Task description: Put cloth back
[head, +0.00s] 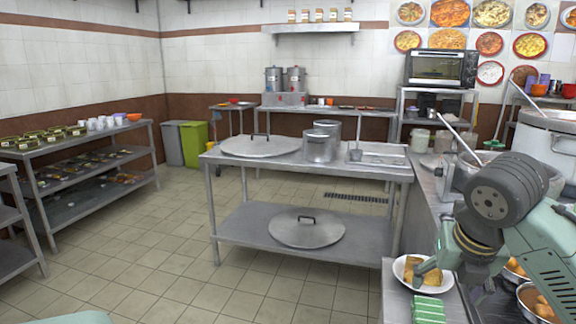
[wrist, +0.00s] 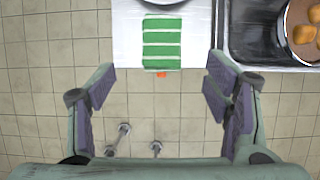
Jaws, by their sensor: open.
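A green cloth with white stripes (head: 428,309) lies flat near the front end of a steel counter (head: 397,293) at the lower right of the head view. In the wrist view the cloth (wrist: 162,43) is at the top centre, on the bare metal top (wrist: 126,48). A small orange bit shows at its near edge. My gripper (wrist: 160,85) is open and empty, its fingers spread to either side and apart from the cloth. In the head view my gripper is low on the right, partly hidden by my arm.
A white plate with food (head: 422,274) stands just behind the cloth. A bowl of round brown food (wrist: 302,30) sits right of it in a dark metal tray (wrist: 250,55). A steel table with lids and pots (head: 290,172) stands mid-room. Tiled floor (head: 130,262) is open at left.

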